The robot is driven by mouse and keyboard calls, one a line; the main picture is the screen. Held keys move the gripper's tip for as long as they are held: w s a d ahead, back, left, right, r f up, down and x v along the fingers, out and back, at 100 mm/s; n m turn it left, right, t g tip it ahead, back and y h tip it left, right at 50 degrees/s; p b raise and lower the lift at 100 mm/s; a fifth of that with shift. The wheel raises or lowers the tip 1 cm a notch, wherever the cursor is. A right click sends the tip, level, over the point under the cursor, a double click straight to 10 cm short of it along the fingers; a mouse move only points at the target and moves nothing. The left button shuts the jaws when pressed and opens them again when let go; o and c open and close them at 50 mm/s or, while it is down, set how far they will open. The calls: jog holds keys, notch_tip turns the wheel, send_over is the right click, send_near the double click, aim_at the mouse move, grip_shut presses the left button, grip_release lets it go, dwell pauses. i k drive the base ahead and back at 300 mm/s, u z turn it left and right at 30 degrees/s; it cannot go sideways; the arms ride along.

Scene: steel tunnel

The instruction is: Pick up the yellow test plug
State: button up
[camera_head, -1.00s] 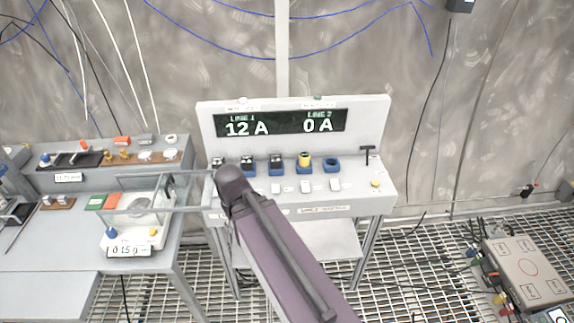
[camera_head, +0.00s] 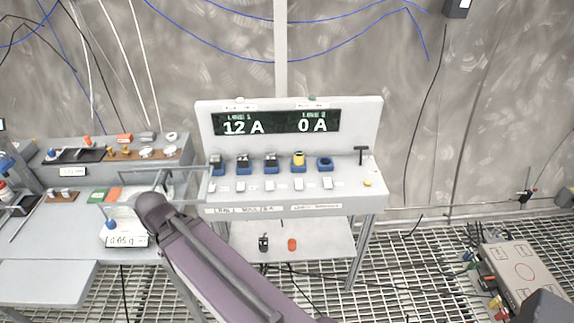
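The yellow test plug (camera_head: 298,158) stands upright in a blue socket on the sloping grey panel, under the two-line display (camera_head: 276,122). It is the fourth in a row of sockets; the three to its left hold dark plugs (camera_head: 243,160). The blue socket (camera_head: 325,164) to its right looks empty. My purple arm link crosses the lower picture, and its dark rounded end lies left of the panel, apart from the plug. No gripper fingers can be made out.
White switches (camera_head: 298,184) line the panel front, with a black T-handle (camera_head: 361,154) at right. A left bench (camera_head: 48,280) carries a balance (camera_head: 124,228) and small parts. A grey case (camera_head: 515,270) sits on the grating at right. A shelf (camera_head: 325,240) below holds two small objects.

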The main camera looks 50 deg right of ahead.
aim_at(299, 156)
jog(key=u, duration=0.1)
jog(key=k, duration=1.25)
jog(key=z, duration=1.6)
jog(key=i, duration=1)
jog(key=u, duration=0.15)
